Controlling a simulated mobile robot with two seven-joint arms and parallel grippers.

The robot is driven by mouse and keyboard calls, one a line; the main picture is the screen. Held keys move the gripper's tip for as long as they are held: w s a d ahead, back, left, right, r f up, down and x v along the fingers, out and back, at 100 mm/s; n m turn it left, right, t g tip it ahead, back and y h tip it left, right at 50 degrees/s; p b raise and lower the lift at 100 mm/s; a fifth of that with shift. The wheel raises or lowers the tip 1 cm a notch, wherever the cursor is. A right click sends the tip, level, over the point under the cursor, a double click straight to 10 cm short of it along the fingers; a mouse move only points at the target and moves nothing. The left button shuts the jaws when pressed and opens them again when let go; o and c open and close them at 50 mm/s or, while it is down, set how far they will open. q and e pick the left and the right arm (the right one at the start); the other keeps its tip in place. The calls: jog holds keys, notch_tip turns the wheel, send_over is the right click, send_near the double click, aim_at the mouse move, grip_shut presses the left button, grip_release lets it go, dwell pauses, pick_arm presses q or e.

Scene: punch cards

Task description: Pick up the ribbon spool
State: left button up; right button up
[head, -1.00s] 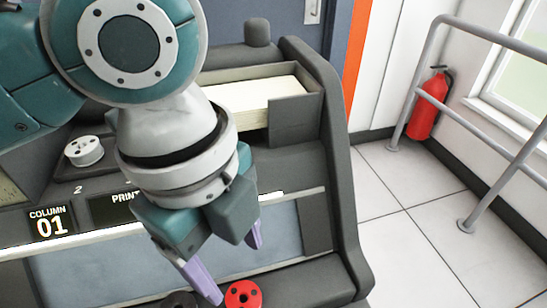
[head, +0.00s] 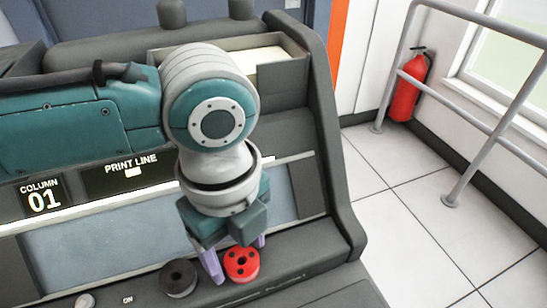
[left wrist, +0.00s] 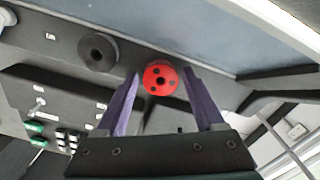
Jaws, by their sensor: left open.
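A red spool (head: 242,265) with dark holes in its top sits on the grey front ledge of the machine. A black spool (head: 179,278) sits just left of it. My left gripper (head: 240,261) is open, pointing down, with its purple fingers on either side of the red spool. In the left wrist view the red spool (left wrist: 161,79) shows between the two fingertips (left wrist: 161,75), and the black spool (left wrist: 98,52) lies outside them. I cannot tell whether the fingers touch the red spool. My right gripper is not in view.
The sloping blue-grey panel (head: 110,240) rises behind the ledge. A card tray (head: 283,75) stands at the back. A small knob (head: 85,300) is at the ledge's left. A railing (head: 478,170) and a red extinguisher (head: 407,88) stand right, beyond clear floor.

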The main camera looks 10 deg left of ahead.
aim_at(239, 257)
pick_arm(q)
jog(key=shift+f, duration=0.25)
jog(key=c, duration=1.1)
jog(key=shift+r, duration=0.15)
notch_tip(239, 257, up, 23)
jog(key=p, duration=0.9)
jog(key=shift+p, duration=0.4)
